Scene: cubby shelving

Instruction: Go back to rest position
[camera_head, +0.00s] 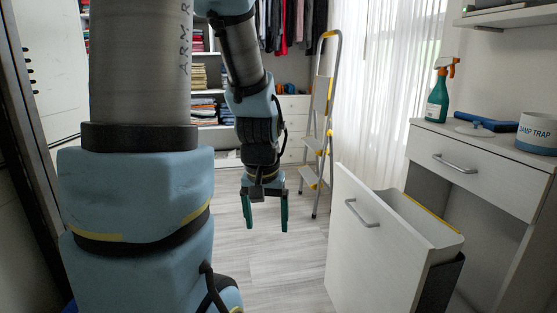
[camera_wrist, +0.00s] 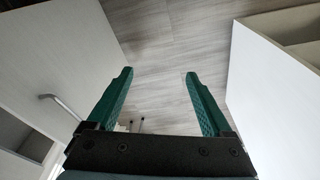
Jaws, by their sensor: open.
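My gripper (camera_head: 264,214) hangs in front of my arm, pointing down, above the wood-look floor in the middle of the head view. Its two green fingers are apart with nothing between them. In the wrist view my gripper (camera_wrist: 160,85) is also open and empty, with grey floor planks beyond the fingertips. My arm bends from the large upper link at the left down to the wrist.
A pulled-out bin drawer (camera_head: 375,245) stands at the right. A cabinet (camera_head: 470,165) beside it bears a green spray bottle (camera_head: 437,98) and a white damp trap (camera_head: 537,134). A stepladder (camera_head: 322,130) stands at the back. Floor (camera_head: 285,260) is clear below my gripper.

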